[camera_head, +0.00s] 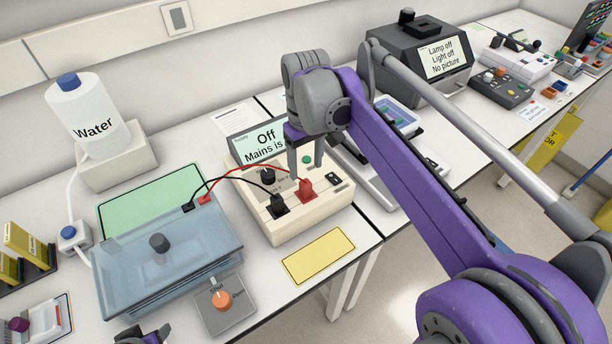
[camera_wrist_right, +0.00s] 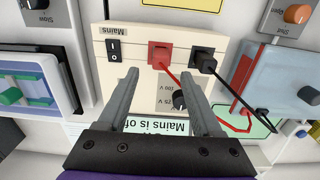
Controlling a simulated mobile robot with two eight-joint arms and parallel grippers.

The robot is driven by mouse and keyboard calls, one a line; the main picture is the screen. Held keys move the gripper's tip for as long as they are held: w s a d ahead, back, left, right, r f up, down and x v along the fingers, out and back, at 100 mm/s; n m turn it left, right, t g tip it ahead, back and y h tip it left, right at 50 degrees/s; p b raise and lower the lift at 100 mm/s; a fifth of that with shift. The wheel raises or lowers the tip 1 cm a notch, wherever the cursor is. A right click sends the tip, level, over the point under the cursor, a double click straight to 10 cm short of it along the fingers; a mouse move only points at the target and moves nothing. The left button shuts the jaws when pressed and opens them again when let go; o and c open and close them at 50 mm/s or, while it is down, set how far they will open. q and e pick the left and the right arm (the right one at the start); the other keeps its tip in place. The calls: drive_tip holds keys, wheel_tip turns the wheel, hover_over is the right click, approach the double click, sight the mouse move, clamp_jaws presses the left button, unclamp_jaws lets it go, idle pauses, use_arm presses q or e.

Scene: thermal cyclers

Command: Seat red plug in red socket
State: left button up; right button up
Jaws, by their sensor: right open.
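The red plug (camera_head: 305,190) is at the red socket position on the cream power supply (camera_head: 318,219), beside the black plug (camera_head: 278,206). The red socket itself is hidden under the plug; I cannot tell how deep the plug sits. A red lead runs from it to the clear tank's lid. My right gripper (camera_head: 306,163) is open and empty, its fingers pointing down above the red plug. In the wrist view the red plug (camera_wrist_right: 160,55) lies just beyond the gap between the fingertips.
The clear tank (camera_head: 165,262) stands left of the supply, with an orange-knobbed control (camera_head: 221,301) in front. The supply's display reads Off, mains is off. A yellow mat (camera_head: 318,256) lies clear in front. A dark box (camera_head: 420,55) stands farther back right.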

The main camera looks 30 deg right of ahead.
drive_tip(key=shift+r, duration=1.2)
drive_tip(key=s+a+f+t, duration=0.2)
drive_tip(key=s+f, duration=0.2)
drive_tip(key=f, duration=0.1)
drive_tip(key=s+a+f+t, duration=0.2)
drive_tip(key=s+f, duration=0.3)
drive_tip(key=s+a+f+m+t, duration=0.1)
drive_tip(key=s+a+f, duration=0.1)
drive_tip(key=s+f, duration=0.3)
drive_tip(key=shift+s+a+f+t, duration=0.1)
drive_tip(key=shift+a+f+t, duration=0.3)
drive_tip(key=shift+f, duration=0.1)
idle(0.5)
